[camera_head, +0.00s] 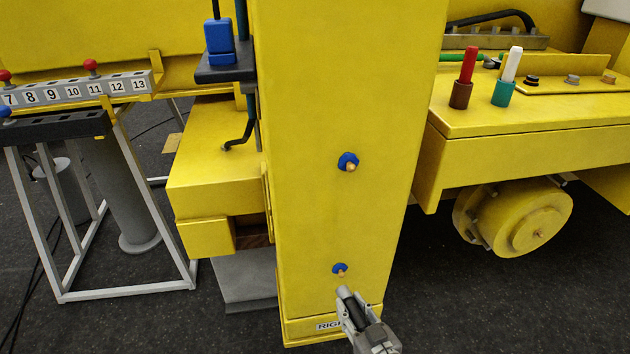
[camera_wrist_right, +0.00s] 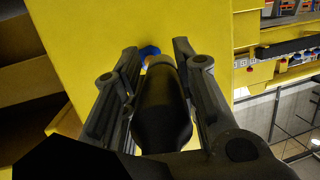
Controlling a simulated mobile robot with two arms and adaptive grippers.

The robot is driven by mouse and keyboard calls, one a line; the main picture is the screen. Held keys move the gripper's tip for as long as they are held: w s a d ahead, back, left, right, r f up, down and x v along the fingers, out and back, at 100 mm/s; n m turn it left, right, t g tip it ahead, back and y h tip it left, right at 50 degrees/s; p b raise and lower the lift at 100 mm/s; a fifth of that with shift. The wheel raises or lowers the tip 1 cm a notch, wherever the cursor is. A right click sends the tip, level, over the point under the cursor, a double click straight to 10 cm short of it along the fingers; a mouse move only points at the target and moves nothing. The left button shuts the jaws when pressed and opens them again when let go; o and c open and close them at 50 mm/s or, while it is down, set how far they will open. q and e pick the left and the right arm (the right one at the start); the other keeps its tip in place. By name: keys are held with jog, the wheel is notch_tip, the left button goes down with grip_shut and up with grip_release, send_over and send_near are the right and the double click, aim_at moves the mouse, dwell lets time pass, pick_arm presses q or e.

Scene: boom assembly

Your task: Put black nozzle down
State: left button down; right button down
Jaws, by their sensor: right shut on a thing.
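My right gripper (camera_head: 345,292) is low in front of the yellow column in the head view, close below a blue-ringed fitting (camera_head: 340,269). It is shut on the black nozzle (camera_head: 357,310). In the right wrist view, the black nozzle (camera_wrist_right: 162,108) lies between the two fingers of the right gripper (camera_wrist_right: 158,50), pointing toward the column. The blue fitting (camera_wrist_right: 149,52) shows just beyond the nozzle's tip; whether they touch is hard to tell. My left gripper is not in view.
The yellow column (camera_head: 310,110) carries a second blue-ringed fitting (camera_head: 348,162) higher up. A red-topped piece (camera_head: 467,66) and a white-topped piece (camera_head: 512,66) stand on the yellow ledge at right. A numbered rack (camera_head: 60,92) is at left. Dark floor lies below.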

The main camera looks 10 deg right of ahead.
jog(key=s+d+r+m+h, duration=0.1)
jog(key=d+r, duration=0.1)
jog(key=r, duration=0.8)
jog(key=s+d+r+m+h, duration=0.1)
jog(key=d+r+h, duration=0.1)
jog(key=r, duration=0.8)
jog(key=shift+s+m+h, duration=0.3)
jog(key=shift+s, duration=0.05)
